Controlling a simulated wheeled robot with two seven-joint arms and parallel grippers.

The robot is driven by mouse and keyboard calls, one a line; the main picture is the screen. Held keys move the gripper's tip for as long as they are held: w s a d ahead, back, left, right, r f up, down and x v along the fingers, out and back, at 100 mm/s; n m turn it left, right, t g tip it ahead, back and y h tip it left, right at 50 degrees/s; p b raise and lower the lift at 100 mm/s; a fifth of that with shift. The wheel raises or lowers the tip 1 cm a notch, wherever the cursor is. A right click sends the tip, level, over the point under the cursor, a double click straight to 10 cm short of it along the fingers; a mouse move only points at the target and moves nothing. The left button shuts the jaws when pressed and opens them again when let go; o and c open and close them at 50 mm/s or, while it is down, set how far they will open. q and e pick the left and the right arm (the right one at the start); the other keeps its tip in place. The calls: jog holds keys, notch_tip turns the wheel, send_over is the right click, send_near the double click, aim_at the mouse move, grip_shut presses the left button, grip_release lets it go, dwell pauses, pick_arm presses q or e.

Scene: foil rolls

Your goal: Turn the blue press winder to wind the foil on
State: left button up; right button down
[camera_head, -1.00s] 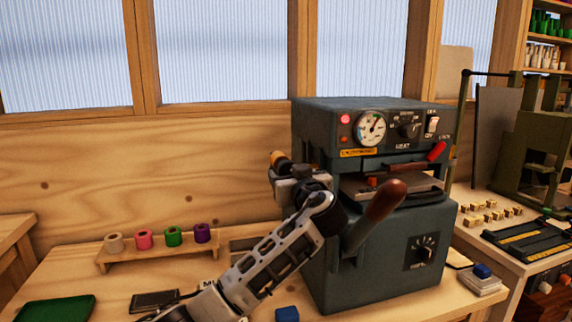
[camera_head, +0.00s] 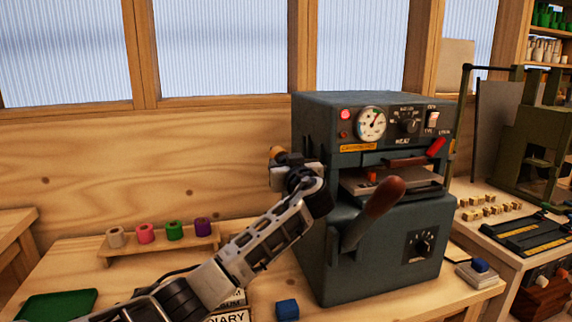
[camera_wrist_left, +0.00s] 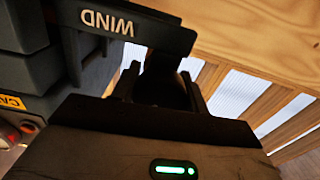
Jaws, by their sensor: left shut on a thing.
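The blue-grey press (camera_head: 345,270) stands on the bench, with a dial, a red light, a switch and a brown-handled lever on its front. My left gripper (camera_head: 284,170) is at the press's upper left side. A small brown-orange end of a part (camera_head: 277,153) shows just above it. In the left wrist view, a dark bracket marked WIND (camera_wrist_left: 110,22) sticks out from the press, close by the gripper (camera_wrist_left: 163,88). The gripper is shut on the dark winder (camera_wrist_left: 163,92), which is mostly hidden between the fingers. My right gripper is not in view.
A wooden rack (camera_head: 160,245) holds several coloured foil rolls at the left. A green tray (camera_head: 55,305), a blue block (camera_head: 287,309) and type blocks marked DIARY (camera_head: 228,317) lie near the front edge. Another bench (camera_head: 480,235) stands at the right.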

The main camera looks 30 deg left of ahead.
pick_arm(q)
jog(key=shift+m, duration=0.3)
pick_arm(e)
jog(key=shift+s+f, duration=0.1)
